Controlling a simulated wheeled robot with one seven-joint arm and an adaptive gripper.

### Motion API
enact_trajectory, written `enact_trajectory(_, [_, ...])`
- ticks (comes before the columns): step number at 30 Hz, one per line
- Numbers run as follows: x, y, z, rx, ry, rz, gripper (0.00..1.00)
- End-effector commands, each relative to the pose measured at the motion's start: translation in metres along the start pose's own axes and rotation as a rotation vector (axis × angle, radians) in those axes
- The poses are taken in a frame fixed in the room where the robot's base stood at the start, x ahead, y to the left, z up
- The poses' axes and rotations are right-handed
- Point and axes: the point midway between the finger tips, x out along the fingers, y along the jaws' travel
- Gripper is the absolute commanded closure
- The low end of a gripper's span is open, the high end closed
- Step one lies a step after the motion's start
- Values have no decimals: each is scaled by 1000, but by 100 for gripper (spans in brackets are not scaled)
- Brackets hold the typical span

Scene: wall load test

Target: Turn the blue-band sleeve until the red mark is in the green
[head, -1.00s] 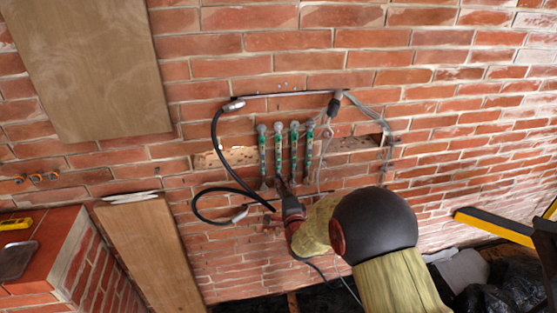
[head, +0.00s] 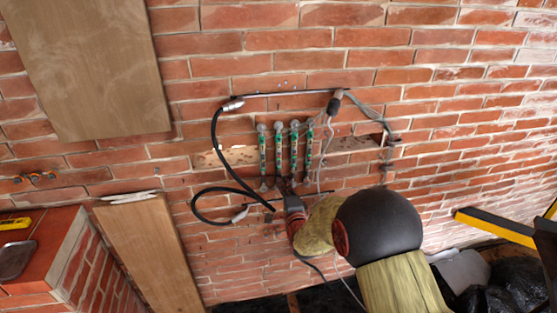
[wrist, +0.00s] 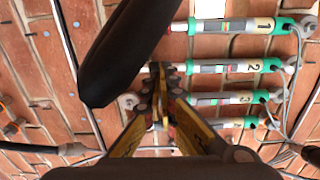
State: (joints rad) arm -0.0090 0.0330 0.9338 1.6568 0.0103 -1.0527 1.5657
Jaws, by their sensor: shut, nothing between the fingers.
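Several numbered load rods with green sleeves hang side by side on the brick wall. In the wrist view rod 1 (wrist: 232,25), rod 2 (wrist: 235,67), rod 3 (wrist: 232,97) and rod 4 (wrist: 228,122) lie across the right half, with small coloured marks on pale and grey bodies. Which sleeve has the blue band, and where its red mark stands, I cannot tell. My gripper (wrist: 160,72) is shut and empty, its tips left of the rods' near ends. In the head view my gripper (head: 288,192) is just below the rods' lower ends.
A black hose (head: 215,150) loops left of the rods, and a grey cable (head: 375,115) runs at their right. A wooden board (head: 150,250) leans at lower left. A yellow and black beam (head: 495,225) is at right.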

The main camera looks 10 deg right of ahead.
Motion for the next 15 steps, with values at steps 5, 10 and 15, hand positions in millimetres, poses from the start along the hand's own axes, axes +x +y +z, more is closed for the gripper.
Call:
enact_trajectory(5, [3, 0, 0, 0, 0, -1, 100])
enact_trajectory(10, [5, 0, 0, 0, 0, -1, 100])
enact_trajectory(15, [7, 0, 0, 0, 0, -1, 100])
